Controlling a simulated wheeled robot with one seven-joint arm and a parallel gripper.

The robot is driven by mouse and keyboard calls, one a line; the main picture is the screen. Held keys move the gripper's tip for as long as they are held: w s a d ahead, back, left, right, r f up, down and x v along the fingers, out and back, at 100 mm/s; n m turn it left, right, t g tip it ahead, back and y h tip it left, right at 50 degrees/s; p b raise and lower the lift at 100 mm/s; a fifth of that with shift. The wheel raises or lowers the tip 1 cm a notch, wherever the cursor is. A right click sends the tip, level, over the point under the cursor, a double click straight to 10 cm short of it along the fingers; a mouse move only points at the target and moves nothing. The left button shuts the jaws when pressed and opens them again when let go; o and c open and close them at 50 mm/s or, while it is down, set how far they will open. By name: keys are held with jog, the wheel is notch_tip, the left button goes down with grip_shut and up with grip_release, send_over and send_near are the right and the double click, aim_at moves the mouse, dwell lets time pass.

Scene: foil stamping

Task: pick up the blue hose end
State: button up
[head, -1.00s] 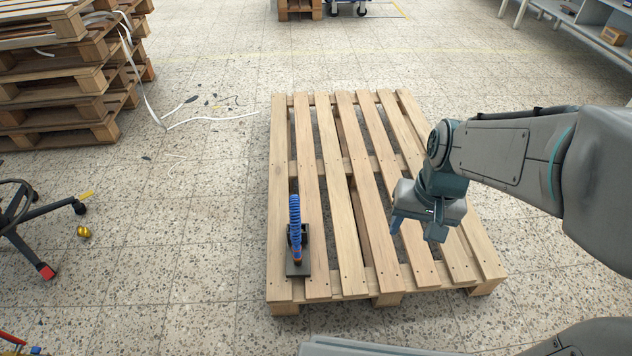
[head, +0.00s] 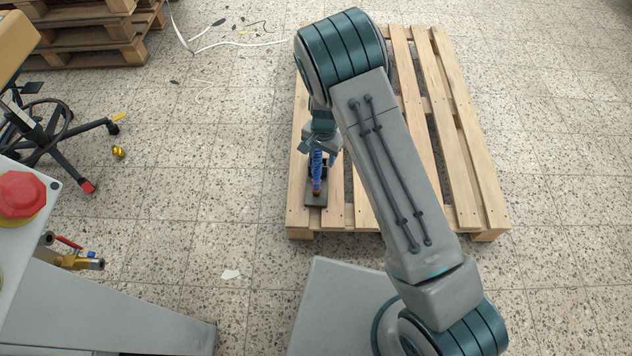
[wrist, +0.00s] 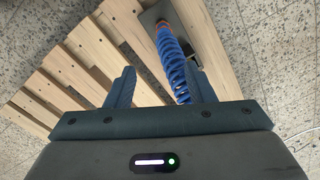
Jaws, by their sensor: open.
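The blue hose end (head: 317,166) is a ribbed blue coil with an orange part near one end. It is at a black stand with a flat base plate (head: 316,200) on the left slats of the wooden pallet. My gripper (head: 321,148) is open beside the hose's upper part, partly hidden by my arm in the head view. In the wrist view, the blue hose (wrist: 172,65) shows between the two fingers of my gripper (wrist: 162,80), nearer the right finger. I cannot tell whether it touches that finger.
The wooden pallet (head: 455,130) lies on the speckled tile floor. A chair base (head: 75,150) and a small yellow object (head: 118,152) are to the left. A red button (head: 20,195) on a grey housing is at the left edge. Stacked pallets (head: 90,35) stand at the back left.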

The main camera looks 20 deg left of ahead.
aim_at(316, 186)
jog(key=f, duration=0.1)
jog(key=a+f, duration=0.2)
jog(key=shift+s+f, duration=0.25)
jog(key=shift+f, duration=0.15)
notch_tip(316, 186, down, 8)
jog(key=b, duration=0.2)
jog(key=shift+b, duration=0.35)
jog(key=f+b, duration=0.1)
jog(key=f, duration=0.1)
jog(key=f+b, duration=0.1)
jog(key=f, duration=0.2)
jog(key=shift+s+d+f+b, duration=0.15)
jog(key=shift+d+f+b, duration=0.2)
jog(key=shift+b, duration=0.05)
jog(key=shift+r, duration=0.1)
grip_shut()
